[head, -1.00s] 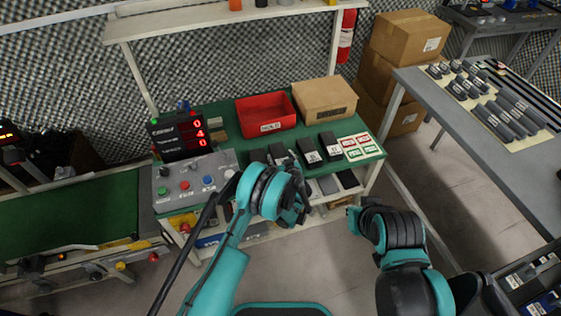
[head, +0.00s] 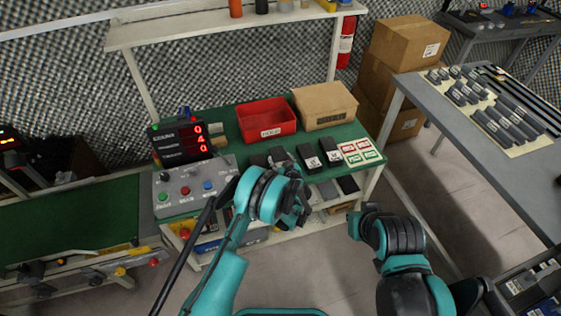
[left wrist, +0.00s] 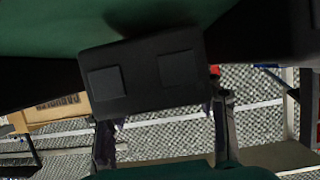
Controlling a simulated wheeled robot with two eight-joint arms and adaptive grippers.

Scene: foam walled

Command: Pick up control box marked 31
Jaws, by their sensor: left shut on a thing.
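In the left wrist view, my left gripper (left wrist: 163,112) is shut on a black control box (left wrist: 145,75) with two square pads on the face towards the camera. No number shows on that face, so I cannot tell whether it is 31. In the head view, my left gripper (head: 297,208) is in front of the bench's near edge, and the wrist hides the held box. Several black boxes lie on the green bench top, two with white labels: one box (head: 308,156) and another (head: 330,148). Their numbers are too small to read.
On the green bench (head: 226,130) stand a red bin (head: 266,118), a cardboard box (head: 325,105), a red-digit display (head: 180,142) and a button panel (head: 190,187). Red and green cards (head: 361,152) lie at its right. A grey table (head: 440,130) stands further right.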

